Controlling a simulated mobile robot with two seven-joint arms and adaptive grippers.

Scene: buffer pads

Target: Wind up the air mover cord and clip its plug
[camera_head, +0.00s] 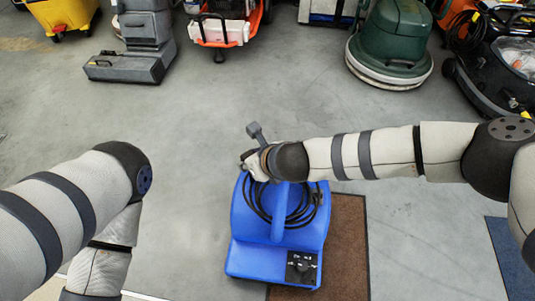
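The blue air mover (245,250) stands upright below the middle of the view, partly over a brown mat. Its black cord (258,213) lies in loops around the handle on top. A small dark piece (318,198) sits at the right side of the loops; I cannot tell if it is the plug or a clip. My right gripper (252,146) is at the air mover's far top edge, with a grey finger-like part sticking up. My wrist hides the rest of it, so its opening and any grasp are unclear. My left arm is folded at the left, its gripper out of view.
The brown mat (348,245) lies under the air mover's right side, and a blue mat (510,250) is at the right edge. A green floor machine (393,45), a grey machine (145,45) and an orange one (222,28) stand at the back. The floor between is clear.

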